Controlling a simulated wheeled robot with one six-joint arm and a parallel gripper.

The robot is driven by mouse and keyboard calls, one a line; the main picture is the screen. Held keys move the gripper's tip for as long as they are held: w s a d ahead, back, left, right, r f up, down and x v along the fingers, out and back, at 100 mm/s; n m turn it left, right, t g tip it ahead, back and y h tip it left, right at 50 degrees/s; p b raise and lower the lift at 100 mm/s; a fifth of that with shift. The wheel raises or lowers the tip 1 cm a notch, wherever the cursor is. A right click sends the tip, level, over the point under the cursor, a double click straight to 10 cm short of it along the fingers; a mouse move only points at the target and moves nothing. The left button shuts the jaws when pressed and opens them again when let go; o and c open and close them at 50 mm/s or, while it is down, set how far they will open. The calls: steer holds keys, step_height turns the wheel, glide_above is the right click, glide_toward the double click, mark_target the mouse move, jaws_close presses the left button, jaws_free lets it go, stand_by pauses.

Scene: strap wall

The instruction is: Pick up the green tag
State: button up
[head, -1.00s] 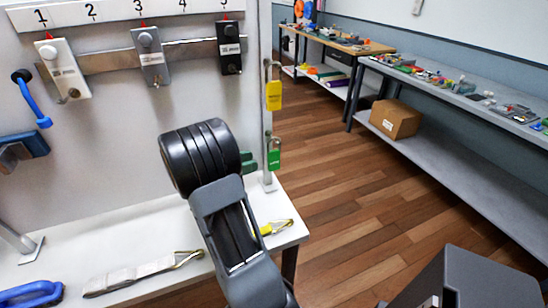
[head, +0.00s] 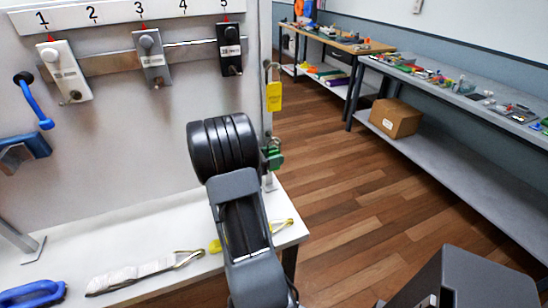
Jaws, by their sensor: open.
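The green tag (head: 276,158) hangs from a hook on the upright post at the right edge of the wall panel, below a yellow tag (head: 274,96). My arm reaches up in front of the panel, and its black wrist hides most of my gripper. Only dark green finger parts of my gripper (head: 265,157) show at the wrist's right side, right beside the tag and overlapping its left edge in the picture. The gripper is open. I cannot tell whether the fingers stand around the tag or touch it.
Grey, white and black buckles (head: 153,58) hang on a rail under a numbered strip. A webbing strap (head: 130,277) and a blue handle (head: 33,293) lie on the white shelf (head: 90,247). A yellow strap end lies behind my arm.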

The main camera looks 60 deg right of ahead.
steer(key=shift+c, duration=0.3)
jaws_close()
steer(key=shift+r, duration=0.15)
steer(key=shift+r, duration=0.55)
step_height(320, 180, up, 3)
steer(key=shift+f, duration=0.2)
steer(key=s+a+b, duration=1)
steer(key=s+b, duration=0.1)
steer(key=s, duration=0.3)
steer(key=shift+s+a+f, duration=0.2)
steer(key=shift+a+f, duration=0.1)
steer(key=shift+a, duration=0.05)
